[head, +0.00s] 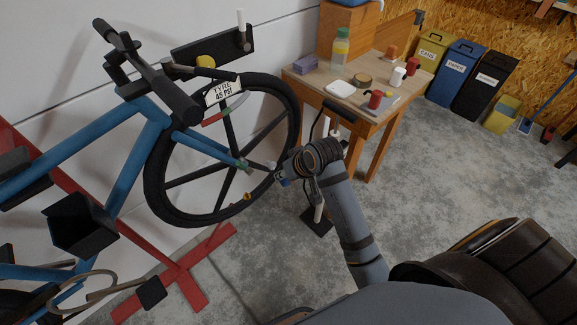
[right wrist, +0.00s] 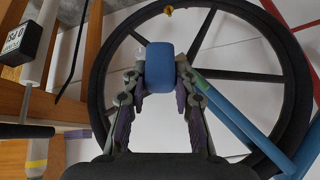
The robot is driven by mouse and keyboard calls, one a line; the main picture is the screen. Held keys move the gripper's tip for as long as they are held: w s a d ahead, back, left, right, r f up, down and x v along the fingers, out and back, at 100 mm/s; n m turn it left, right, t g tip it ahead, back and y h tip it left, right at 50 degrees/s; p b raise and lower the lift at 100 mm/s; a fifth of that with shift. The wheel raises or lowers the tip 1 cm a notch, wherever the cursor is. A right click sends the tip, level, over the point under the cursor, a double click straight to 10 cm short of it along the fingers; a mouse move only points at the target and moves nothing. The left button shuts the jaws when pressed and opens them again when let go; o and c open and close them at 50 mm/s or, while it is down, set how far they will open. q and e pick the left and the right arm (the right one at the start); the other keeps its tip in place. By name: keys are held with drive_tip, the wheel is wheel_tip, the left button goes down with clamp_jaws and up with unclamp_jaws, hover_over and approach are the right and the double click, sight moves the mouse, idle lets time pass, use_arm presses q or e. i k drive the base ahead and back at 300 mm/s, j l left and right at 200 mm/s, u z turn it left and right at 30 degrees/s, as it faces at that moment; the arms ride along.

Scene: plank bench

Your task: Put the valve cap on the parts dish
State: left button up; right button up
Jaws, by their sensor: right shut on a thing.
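My right gripper (head: 277,174) is beside the lower right part of the bicycle wheel (head: 152,190). In the right wrist view, the right gripper (right wrist: 160,78) is shut on a rounded blue piece (right wrist: 160,62), which looks like the valve cap; a bit of blue also shows in the head view (head: 284,183). The wheel rim (right wrist: 100,85) is behind it. The white parts dish (head: 340,88) lies on the wooden bench (head: 318,82), up and right of the gripper. My left gripper is not in view.
A floor pump (head: 318,215) stands between wheel and bench. The bench also holds a purple box (head: 305,64), a bottle (head: 340,47), a tape roll (head: 363,80) and red containers (head: 375,99). Bins (head: 450,70) stand behind. A red stand (head: 175,275) is on the floor.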

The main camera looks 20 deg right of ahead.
sight(341, 88)
drive_tip(key=l+u, duration=0.2)
drive_tip(key=l, duration=0.85)
drive_tip(key=k+l+u, duration=0.2)
drive_tip(key=l, duration=0.8)
drive_tip(key=i+l, duration=0.05)
drive_tip(key=i, duration=0.05)
